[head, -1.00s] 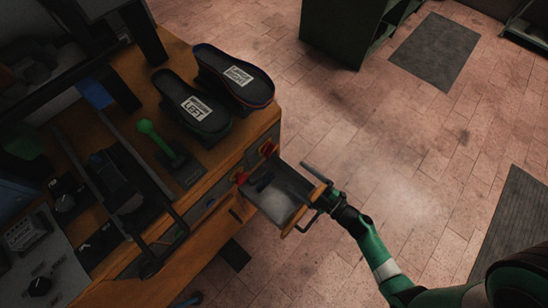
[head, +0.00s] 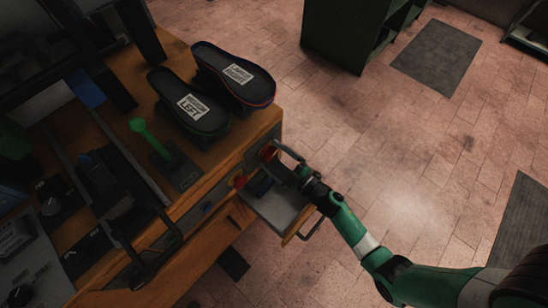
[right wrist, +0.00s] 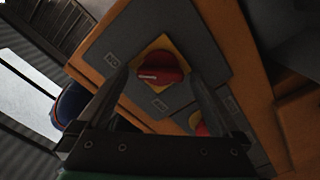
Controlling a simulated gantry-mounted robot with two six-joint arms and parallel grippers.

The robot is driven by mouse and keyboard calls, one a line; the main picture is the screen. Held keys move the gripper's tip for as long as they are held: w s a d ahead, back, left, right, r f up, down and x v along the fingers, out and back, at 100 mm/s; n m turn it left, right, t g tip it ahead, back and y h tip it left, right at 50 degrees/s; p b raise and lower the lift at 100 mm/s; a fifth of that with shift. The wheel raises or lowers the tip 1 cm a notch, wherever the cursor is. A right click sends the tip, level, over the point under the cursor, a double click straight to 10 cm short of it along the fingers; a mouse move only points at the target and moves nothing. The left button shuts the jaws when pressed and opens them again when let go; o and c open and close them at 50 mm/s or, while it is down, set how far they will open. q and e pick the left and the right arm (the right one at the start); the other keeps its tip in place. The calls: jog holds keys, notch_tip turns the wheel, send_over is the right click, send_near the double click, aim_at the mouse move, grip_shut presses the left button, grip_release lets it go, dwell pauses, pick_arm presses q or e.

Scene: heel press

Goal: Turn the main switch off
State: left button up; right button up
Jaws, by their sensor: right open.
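The main switch is a red rotary knob (right wrist: 158,74) on a yellow plate, set in a grey panel on the bench's front side. Its white mark lies nearly level in the right wrist view, on the left half of the knob. In the head view the switch (head: 267,152) shows as a small red spot. My right gripper (head: 285,160) is open in front of it. In the right wrist view its two fingers (right wrist: 160,85) stand either side of the knob; contact cannot be told. My left gripper is out of view.
A second red and yellow control (head: 238,181) sits nearby on the panel. An open drawer (head: 285,213) juts out below my right gripper. Two shoe soles (head: 190,125) and a green-knobbed lever (head: 138,125) are on the bench top.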

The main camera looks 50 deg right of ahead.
jog(key=c, duration=1.4)
jog(key=shift+n, duration=0.4)
jog(key=shift+f+n+b, duration=0.2)
jog(key=shift+n+b, duration=0.75)
jog(key=shift+n, duration=3.3)
jog(key=shift+f+n+b, duration=0.2)
jog(key=shift+n+b, duration=0.75)
jog(key=shift+n, duration=3.3)
jog(key=o, duration=1.4)
